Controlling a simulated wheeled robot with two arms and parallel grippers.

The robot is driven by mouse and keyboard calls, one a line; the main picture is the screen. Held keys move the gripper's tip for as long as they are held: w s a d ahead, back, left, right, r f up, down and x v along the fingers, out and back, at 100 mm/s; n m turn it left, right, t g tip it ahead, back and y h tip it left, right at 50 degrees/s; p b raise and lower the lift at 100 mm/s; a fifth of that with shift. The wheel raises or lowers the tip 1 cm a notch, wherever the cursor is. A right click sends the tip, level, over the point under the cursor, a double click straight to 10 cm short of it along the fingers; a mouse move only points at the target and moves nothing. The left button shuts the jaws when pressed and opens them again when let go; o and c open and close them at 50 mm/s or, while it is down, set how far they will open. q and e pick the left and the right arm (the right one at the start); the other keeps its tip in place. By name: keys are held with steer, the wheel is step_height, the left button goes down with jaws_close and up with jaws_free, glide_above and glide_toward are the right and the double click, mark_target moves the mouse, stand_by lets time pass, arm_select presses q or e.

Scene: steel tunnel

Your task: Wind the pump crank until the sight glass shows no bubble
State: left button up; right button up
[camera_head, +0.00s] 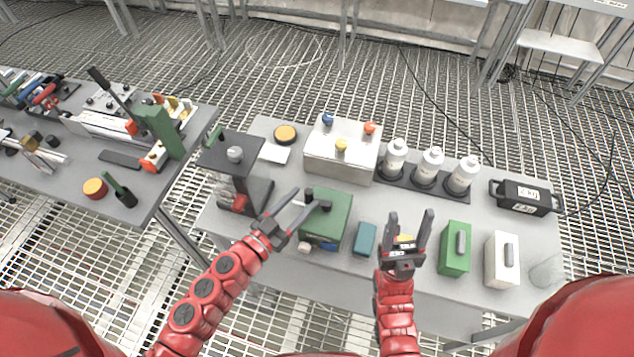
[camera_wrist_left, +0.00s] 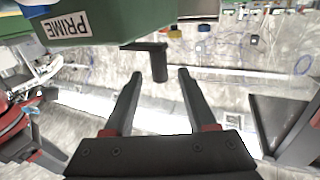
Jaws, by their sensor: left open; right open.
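The pump is a green box (camera_head: 335,224) on the middle table; its side with a PRIME label (camera_wrist_left: 70,25) shows in the left wrist view. A black crank (camera_head: 319,206) sits at its upper left, and its knob (camera_wrist_left: 159,66) appears between and just beyond my left fingertips in the wrist view. My left gripper (camera_head: 306,198) is open, its fingers pointing at the crank; I cannot tell whether they touch it. My right gripper (camera_head: 411,214) is open and empty, to the right of the pump. I cannot make out the sight glass or any bubble.
A dark press-like stand (camera_head: 232,165) is left of the pump. A pale box with coloured knobs (camera_head: 342,160) and several white bottles (camera_head: 431,162) stand behind. A teal block (camera_head: 365,239), a green case (camera_head: 455,250) and a white case (camera_head: 502,262) line the front.

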mark_target(312, 191)
arm_select(q)
steer(key=p+x, duration=0.1)
steer(key=x, duration=0.5)
steer(key=shift+w+d, duration=0.15)
steer(key=shift+w, duration=0.05)
steer(key=shift+c, duration=0.4)
jaws_close()
